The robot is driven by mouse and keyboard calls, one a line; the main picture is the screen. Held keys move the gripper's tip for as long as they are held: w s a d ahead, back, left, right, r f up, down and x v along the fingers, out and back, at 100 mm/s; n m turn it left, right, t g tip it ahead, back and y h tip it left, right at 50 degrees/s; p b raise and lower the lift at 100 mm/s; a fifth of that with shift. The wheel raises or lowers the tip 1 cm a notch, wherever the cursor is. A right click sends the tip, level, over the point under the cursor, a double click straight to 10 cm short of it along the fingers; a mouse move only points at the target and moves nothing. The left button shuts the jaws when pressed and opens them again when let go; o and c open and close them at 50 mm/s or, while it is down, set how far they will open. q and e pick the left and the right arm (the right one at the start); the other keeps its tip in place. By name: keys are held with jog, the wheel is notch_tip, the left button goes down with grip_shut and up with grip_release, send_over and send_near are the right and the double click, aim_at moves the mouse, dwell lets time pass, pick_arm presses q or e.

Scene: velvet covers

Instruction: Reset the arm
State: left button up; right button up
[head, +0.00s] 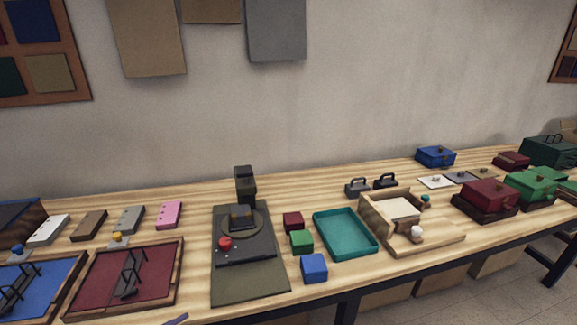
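Neither of my grippers shows in the head view, and no arm of mine can be made out. A dark press-like device (244,248) stands on an olive mat (250,287) left of the middle of the table. It has an upright dark post (245,186) at the back, a round base with a small block on it, and a red knob (224,243) at its left front. I cannot tell what the task's arm is from this view.
The wooden table (327,287) holds red, green and blue (314,268) blocks beside an empty teal tray (345,233). A wooden fixture (408,222) and several lidded boxes stand right. Red (90,283) and blue trays lie left. A small purple piece (177,320) shows at the bottom edge.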

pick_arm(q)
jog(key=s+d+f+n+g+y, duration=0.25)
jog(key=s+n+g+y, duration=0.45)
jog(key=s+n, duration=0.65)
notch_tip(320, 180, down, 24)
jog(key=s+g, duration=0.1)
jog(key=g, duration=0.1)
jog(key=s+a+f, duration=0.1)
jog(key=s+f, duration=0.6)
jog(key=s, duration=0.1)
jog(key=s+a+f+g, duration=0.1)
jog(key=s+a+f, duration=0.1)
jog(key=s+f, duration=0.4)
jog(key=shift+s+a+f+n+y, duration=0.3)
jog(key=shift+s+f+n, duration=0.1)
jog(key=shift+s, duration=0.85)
